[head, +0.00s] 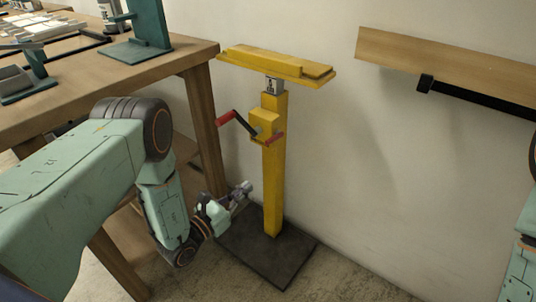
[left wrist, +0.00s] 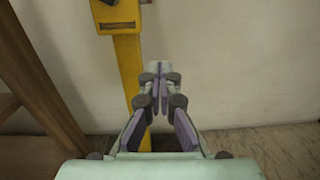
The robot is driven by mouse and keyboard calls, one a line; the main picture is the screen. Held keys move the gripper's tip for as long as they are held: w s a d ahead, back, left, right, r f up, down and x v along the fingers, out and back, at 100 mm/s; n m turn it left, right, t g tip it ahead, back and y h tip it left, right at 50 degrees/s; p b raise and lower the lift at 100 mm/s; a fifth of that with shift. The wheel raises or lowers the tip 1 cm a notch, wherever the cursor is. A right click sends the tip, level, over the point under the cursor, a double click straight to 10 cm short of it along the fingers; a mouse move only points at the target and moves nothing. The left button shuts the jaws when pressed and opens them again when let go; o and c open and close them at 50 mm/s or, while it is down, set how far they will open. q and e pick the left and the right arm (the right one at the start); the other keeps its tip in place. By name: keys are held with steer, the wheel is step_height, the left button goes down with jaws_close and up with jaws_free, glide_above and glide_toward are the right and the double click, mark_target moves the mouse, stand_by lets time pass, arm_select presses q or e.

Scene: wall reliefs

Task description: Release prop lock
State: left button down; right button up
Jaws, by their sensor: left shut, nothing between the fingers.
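The yellow prop (head: 273,185) stands upright on a dark square base plate (head: 268,252), with a flat yellow head (head: 275,65) on top. A crank with a red grip (head: 226,117) sticks out left of its yellow housing (head: 264,123). A smaller red lever (head: 274,139) sits at the housing's lower right; which part is the lock I cannot tell. My left gripper (head: 245,188) is shut and empty, left of the post and below the crank. In the left wrist view its fingertips (left wrist: 159,76) point upward, beside the post (left wrist: 128,62). My right gripper is out of view.
A wooden workbench (head: 180,58) with a green stand (head: 146,30) and small items is at left, its leg (head: 206,130) close to the prop. A wooden beam (head: 450,68) with a black bar (head: 480,98) is on the wall at right. Wall space between is clear.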

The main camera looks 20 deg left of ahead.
arm_select(q)
steer(key=shift+w+a+r+t, duration=0.1)
steer(key=shift+a+r+t, duration=0.2)
steer(key=shift+a+r, duration=0.25)
steer(key=shift+f, duration=0.15)
steer(key=b, duration=0.4)
glide_toward(273, 137)
steer(key=w+d+f, duration=0.2)
steer(key=w, duration=0.3)
steer(key=shift+w+f, duration=0.15)
